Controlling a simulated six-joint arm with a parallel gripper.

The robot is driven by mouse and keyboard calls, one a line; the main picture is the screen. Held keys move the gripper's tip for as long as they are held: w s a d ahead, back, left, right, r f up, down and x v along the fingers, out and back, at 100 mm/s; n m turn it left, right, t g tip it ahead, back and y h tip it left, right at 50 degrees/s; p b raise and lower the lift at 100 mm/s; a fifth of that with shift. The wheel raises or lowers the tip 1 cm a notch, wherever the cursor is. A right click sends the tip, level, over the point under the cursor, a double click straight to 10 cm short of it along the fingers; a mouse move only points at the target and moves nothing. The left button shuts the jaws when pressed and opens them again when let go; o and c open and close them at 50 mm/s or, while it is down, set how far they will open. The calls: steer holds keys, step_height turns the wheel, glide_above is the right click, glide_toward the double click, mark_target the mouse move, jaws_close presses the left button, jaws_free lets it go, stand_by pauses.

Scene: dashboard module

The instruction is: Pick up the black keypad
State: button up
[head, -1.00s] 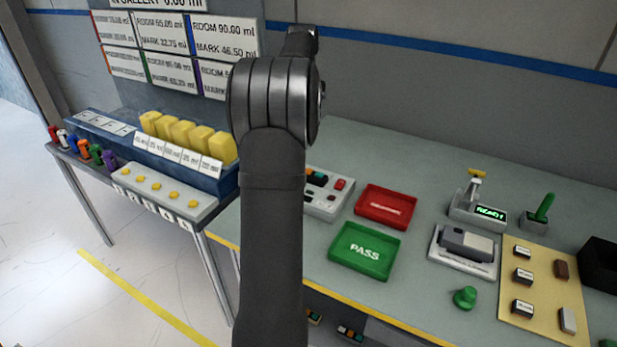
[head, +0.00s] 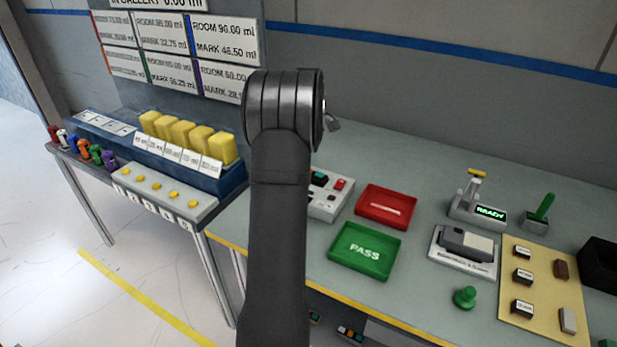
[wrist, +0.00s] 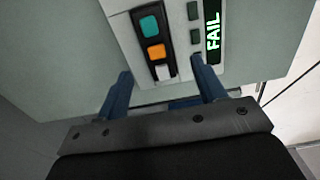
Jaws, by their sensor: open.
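The black keypad (wrist: 153,39) shows in the wrist view, with a teal, an orange and a pale button in a row. It sits in a light grey panel (wrist: 118,5) that has a lit green "FAIL" display (wrist: 212,32). In the head view the panel (head: 325,205) stands on the bench, partly hidden behind my arm. My gripper (wrist: 161,67) is open, its blue fingers apart on either side of the keypad's lower end in the picture. Nothing is held between them. Contact with the panel cannot be told. The head view hides the gripper behind my arm.
A red tray (head: 385,207) and a green PASS tray (head: 365,251) lie right of the panel. A device reading READY (head: 477,212) and a tan board with small blocks (head: 545,290) are farther right. A blue rack with yellow blocks (head: 205,180) stands left.

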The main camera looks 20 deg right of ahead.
steer(key=shift+d+f, duration=0.2)
steer(key=shift+f, duration=1.5)
steer(key=shift+d+f, duration=0.2)
steer(key=shift+f, duration=1.45)
steer(key=c, duration=1.1)
steer(key=shift+r, duration=0.15)
steer(key=shift+c, duration=0.2)
